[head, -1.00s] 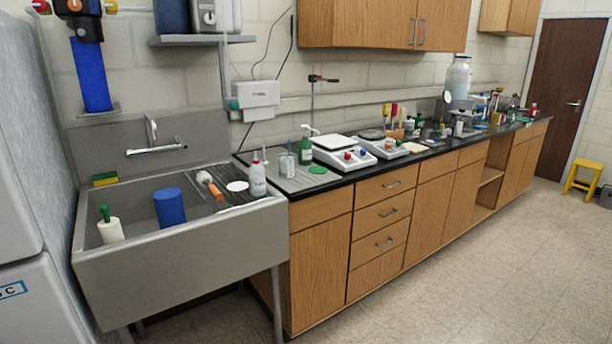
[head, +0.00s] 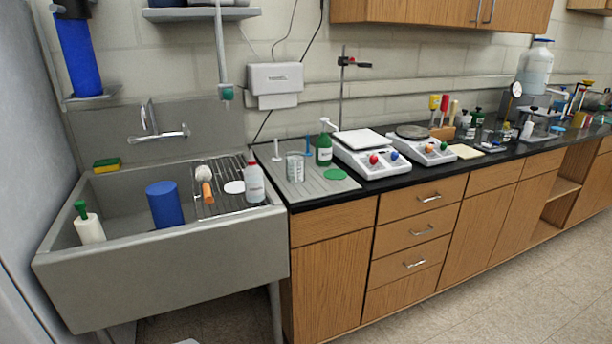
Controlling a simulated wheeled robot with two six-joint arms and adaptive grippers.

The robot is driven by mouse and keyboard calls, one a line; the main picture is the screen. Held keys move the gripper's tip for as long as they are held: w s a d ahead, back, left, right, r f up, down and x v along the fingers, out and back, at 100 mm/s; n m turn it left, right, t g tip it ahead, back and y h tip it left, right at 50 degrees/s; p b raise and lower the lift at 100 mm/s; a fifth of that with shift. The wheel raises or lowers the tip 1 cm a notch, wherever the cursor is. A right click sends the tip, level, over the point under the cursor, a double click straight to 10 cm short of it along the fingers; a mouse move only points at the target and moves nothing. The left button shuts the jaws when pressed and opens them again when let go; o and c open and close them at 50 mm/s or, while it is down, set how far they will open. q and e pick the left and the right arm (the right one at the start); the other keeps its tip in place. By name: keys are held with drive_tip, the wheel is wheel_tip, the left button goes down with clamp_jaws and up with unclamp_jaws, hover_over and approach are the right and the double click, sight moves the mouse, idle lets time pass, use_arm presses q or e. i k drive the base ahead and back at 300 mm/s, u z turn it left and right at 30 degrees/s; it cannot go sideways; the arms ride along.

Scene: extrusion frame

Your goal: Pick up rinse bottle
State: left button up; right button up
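A small white squeeze bottle (head: 255,184) with a narrow pale tip and a reddish mark looks like the rinse bottle. It stands upright at the right end of the wire drain rack (head: 228,206) on the grey sink, near the counter. A white bottle with a green top (head: 88,224) also stands at the left in the basin. Neither of my grippers shows in the head view.
The sink (head: 160,270) also holds a blue cylinder (head: 164,205), an orange-handled brush (head: 206,190) and a white disc (head: 234,187). A beaker (head: 295,166), a green pump bottle (head: 323,150) and balances (head: 371,153) stand on the counter. The floor at right is clear.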

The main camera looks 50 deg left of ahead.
sight(254, 174)
drive_tip(key=u, duration=0.1)
drive_tip(key=i, duration=1.05)
drive_tip(key=u, duration=1.15)
drive_tip(key=i, duration=0.7)
drive_tip(key=u, duration=0.65)
